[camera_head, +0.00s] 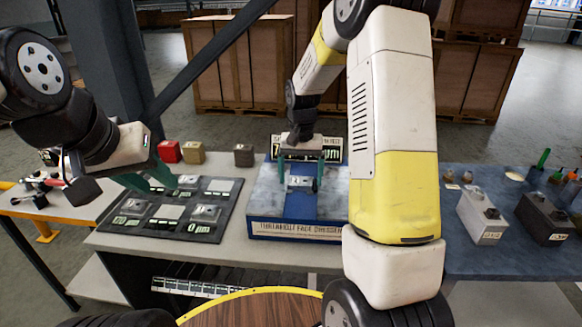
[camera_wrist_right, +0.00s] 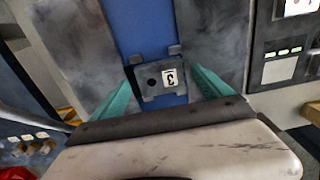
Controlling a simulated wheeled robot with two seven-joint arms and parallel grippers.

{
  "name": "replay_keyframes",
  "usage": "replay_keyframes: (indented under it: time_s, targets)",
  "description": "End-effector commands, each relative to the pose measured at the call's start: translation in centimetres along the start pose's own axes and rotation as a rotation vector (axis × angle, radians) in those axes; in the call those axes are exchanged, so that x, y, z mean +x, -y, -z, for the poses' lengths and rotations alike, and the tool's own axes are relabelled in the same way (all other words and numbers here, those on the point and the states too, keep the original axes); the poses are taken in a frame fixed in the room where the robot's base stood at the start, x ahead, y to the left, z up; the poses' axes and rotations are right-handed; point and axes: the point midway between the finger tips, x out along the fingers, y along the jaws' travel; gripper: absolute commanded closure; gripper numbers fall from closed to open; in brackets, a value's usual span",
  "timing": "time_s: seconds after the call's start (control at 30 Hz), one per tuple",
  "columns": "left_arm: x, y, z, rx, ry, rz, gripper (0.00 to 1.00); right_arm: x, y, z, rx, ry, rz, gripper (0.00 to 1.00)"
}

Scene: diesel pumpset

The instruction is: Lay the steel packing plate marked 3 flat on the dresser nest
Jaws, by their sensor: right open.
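The steel packing plate marked 3 (camera_wrist_right: 151,89) is a small dark grey plate with a round hole and a white label. It appears to lie flat among small corner tabs on the blue strip of the dresser (camera_head: 298,229); it also shows in the head view (camera_head: 299,182). My right gripper (camera_head: 301,183) is above the dresser, open, with its teal fingers apart on either side of the plate; the fingers also show in the right wrist view (camera_wrist_right: 161,88). My left gripper (camera_head: 152,183) hovers over the dark plate tray (camera_head: 127,228), its finger gap unclear.
The tray holds several marked plates. Red (camera_head: 169,152), tan (camera_head: 194,152) and dark (camera_head: 243,155) blocks stand behind it. A display box (camera_head: 305,145) rises behind the dresser. Grey (camera_head: 482,220) and black (camera_head: 543,220) labelled blocks stand on the blue bench at right.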

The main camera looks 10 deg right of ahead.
Motion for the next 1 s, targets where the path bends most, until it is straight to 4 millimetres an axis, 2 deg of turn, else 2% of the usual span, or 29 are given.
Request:
replay_keyframes:
  time_s: [0.17,0.4,0.53,1.0]
  targets:
    - [0.0,0.0,0.0,0.0,0.0,0.0,0.64,-1.5,0.0,0.0,0.0,-0.002,0.001,0.11]
    - [0.0,0.0,0.0,0.0,0.0,0.0,0.64,-5.7,0.0,0.1,0.0,-0.004,0.002,0.11]
    - [0.0,0.0,0.0,0.0,0.0,0.0,0.64,-7.2,0.0,0.1,0.0,-0.002,0.001,0.11]
    - [0.0,0.0,0.0,0.0,0.0,0.0,0.64,-8.1,0.0,0.0,0.0,-0.001,0.001,0.11]
